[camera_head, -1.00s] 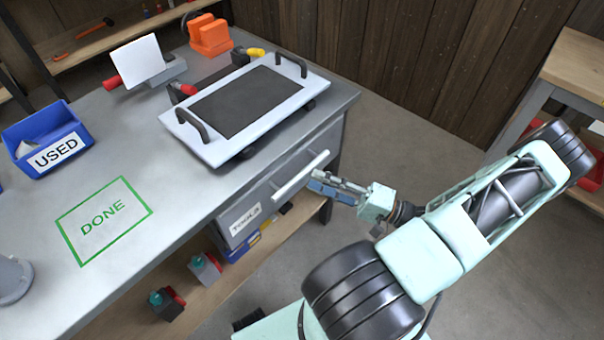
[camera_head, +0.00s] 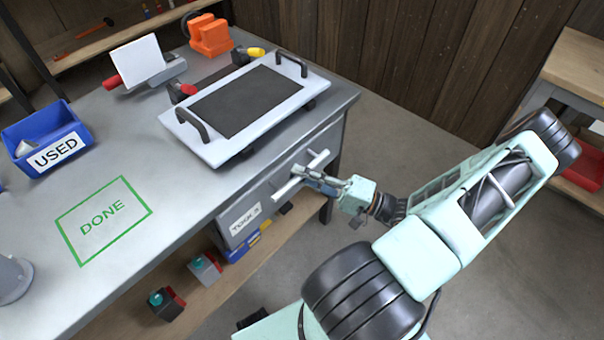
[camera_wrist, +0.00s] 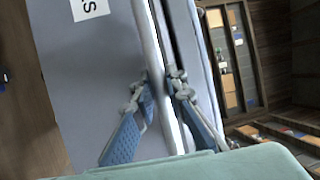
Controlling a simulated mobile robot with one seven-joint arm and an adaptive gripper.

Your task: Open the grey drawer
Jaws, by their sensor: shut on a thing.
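The grey drawer (camera_head: 262,193) is under the right end of the workbench. Its front carries a white label reading TOOLS (camera_head: 245,219) and a pale bar handle (camera_head: 287,190). The drawer looks closed. My gripper (camera_head: 311,174) reaches the handle from the right and is shut on it near its middle. In the wrist view, the handle (camera_wrist: 153,45) runs between the two blue fingers (camera_wrist: 161,84), with the drawer front (camera_wrist: 85,75) to the left. The fingers hide part of the bar.
A white tray (camera_head: 210,150) with a dark panel and black handles lies on the workbench (camera_head: 165,215) above the drawer. A lower shelf (camera_head: 215,285) holds small boxes. Open floor (camera_head: 400,135) lies right of the bench. A wooden wall (camera_head: 420,70) stands behind.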

